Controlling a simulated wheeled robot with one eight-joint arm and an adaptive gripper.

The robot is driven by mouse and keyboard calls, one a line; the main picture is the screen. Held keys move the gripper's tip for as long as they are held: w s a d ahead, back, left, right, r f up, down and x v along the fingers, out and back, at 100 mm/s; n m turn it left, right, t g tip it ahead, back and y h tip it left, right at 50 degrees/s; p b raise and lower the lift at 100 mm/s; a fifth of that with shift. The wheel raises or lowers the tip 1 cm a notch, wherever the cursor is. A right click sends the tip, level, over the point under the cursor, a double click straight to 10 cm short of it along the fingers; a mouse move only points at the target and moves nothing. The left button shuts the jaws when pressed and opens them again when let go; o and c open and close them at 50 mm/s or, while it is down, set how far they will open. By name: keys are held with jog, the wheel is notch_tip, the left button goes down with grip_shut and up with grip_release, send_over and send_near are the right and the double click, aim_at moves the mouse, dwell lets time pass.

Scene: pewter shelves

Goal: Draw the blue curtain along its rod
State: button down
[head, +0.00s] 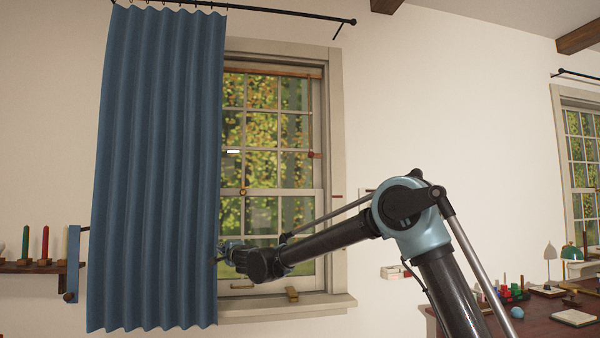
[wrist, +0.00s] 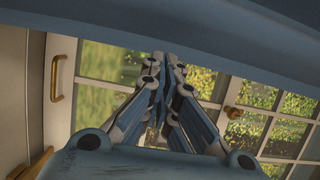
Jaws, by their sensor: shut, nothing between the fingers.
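The blue curtain (head: 155,170) hangs in folds from a dark rod (head: 290,13) by small rings. It covers the left part of the window, and the rod is bare to the right. My gripper (head: 222,255) is at the curtain's right edge, in its lower part, and the fingertips are partly hidden in the head view. In the wrist view my gripper (wrist: 165,68) has its fingers together, with nothing seen between them. Blue cloth (wrist: 200,45) runs across the top of the wrist view, close to the fingertips. I cannot tell whether they touch it.
The window (head: 270,130) has a protruding sill (head: 290,306). A small wall shelf (head: 35,267) with coloured items is at the left. A wooden desk (head: 540,325) with small objects stands at the right. The wall between window and desk is mostly clear.

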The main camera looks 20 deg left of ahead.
jog(key=s+a, duration=0.2)
jog(key=a, duration=0.2)
jog(key=s+a, duration=0.3)
jog(key=a, duration=0.1)
jog(key=s+a, duration=0.2)
jog(key=a, duration=0.2)
jog(key=shift+s, duration=0.2)
jog(key=s+a, duration=0.1)
jog(key=a, duration=0.1)
jog(key=s+a, duration=0.1)
jog(key=a, duration=0.1)
jog(key=shift+s, duration=0.2)
send_near(175, 249)
jog(key=shift+d, duration=0.2)
dwell(0.7)
jog(key=shift+r, duration=0.1)
